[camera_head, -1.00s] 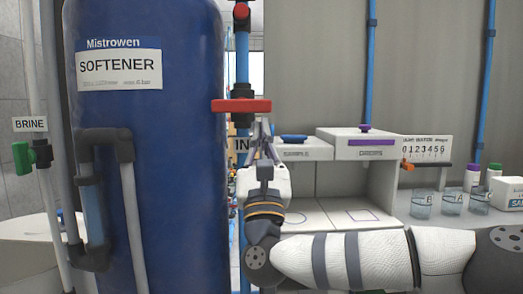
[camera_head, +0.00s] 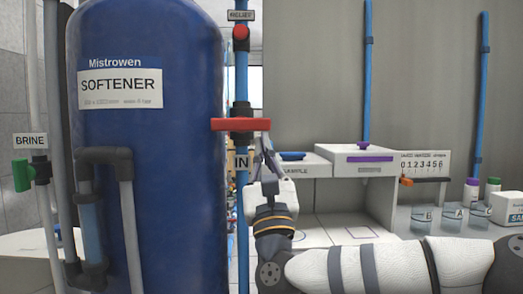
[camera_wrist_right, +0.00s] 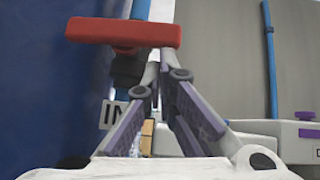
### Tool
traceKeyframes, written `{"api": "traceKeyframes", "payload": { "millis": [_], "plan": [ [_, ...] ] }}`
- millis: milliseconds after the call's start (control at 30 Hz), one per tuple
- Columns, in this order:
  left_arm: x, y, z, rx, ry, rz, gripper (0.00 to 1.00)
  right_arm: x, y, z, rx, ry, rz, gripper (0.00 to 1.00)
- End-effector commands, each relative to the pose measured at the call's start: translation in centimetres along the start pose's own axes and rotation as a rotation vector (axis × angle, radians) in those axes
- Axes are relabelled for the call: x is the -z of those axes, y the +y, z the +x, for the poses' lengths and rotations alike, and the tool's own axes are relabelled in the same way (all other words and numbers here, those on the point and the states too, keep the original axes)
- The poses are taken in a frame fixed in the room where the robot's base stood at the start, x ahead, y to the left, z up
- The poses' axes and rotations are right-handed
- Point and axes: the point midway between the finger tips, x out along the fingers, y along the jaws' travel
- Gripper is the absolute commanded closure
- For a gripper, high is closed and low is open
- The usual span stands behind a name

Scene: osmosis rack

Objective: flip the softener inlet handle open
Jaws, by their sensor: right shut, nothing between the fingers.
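The softener inlet handle (camera_head: 240,124) is a red bar lying crosswise, level, on the blue vertical pipe (camera_head: 242,72), above the IN label (camera_head: 240,162). It also shows at the top of the right wrist view (camera_wrist_right: 123,33). My right gripper (camera_head: 264,140) points up just below the right end of the handle. Its fingers come together at the tips (camera_wrist_right: 161,58), shut and empty, close under the bar; I cannot tell whether they touch it. My left gripper is not in view.
The blue softener tank (camera_head: 150,210) stands close on the left, with a green brine valve (camera_head: 21,174) beyond it. A red button (camera_head: 241,32) sits higher on the pipe. A white sample cabinet (camera_head: 374,180) and beakers (camera_head: 421,219) stand to the right.

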Motion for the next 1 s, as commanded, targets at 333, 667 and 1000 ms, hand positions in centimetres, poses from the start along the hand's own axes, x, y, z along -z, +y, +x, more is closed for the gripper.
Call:
{"api": "traceKeyframes", "payload": {
  "millis": [333, 667, 1000],
  "plan": [
    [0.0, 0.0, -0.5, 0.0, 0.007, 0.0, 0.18, -0.5, -0.6, 0.4, -0.065, -0.003, -0.067, 1.0],
    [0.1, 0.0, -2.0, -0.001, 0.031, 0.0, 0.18, -1.6, -1.8, 1.5, -0.239, -0.007, -0.245, 1.0],
    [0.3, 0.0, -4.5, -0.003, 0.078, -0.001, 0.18, -3.1, -2.6, 2.9, -0.467, -0.008, -0.475, 1.0]
  ]
}}
